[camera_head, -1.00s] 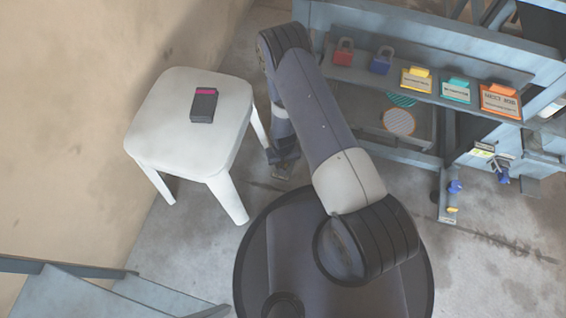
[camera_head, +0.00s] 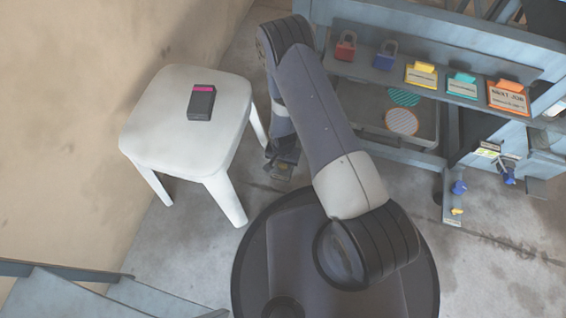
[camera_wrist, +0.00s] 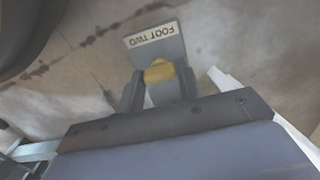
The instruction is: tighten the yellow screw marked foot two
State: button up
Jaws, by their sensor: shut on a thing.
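The yellow screw (camera_wrist: 159,72) sits just below a grey plate (camera_wrist: 155,41) lettered FOOT TWO, which reads upside down in the wrist view. My gripper (camera_wrist: 160,84) has one dark finger on each side of the screw and is shut on it. The screw's lower part is hidden between the fingers. In the head view my gripper (camera_head: 281,167) is low near the floor, right of the white stool, and the screw is too small to make out clearly there.
A white stool (camera_head: 158,134) with a dark box (camera_head: 201,103) stands at left. The blue-grey press frame (camera_head: 390,155) and its shelf of padlocks and tags are at right. Another small yellow screw (camera_head: 457,211) shows below a blue knob (camera_head: 459,188). Grey steps (camera_head: 65,290) are at lower left.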

aim_at(283, 165)
dwell(0.3)
jog(key=o, duration=1)
notch_tip(283, 165, up, 11)
jog(key=p, duration=0.4)
jog(key=shift+f, duration=0.15)
notch_tip(283, 165, down, 11)
jog(key=b, duration=0.4)
jog(key=shift+r, duration=0.2)
jog(key=shift+n, duration=0.3)
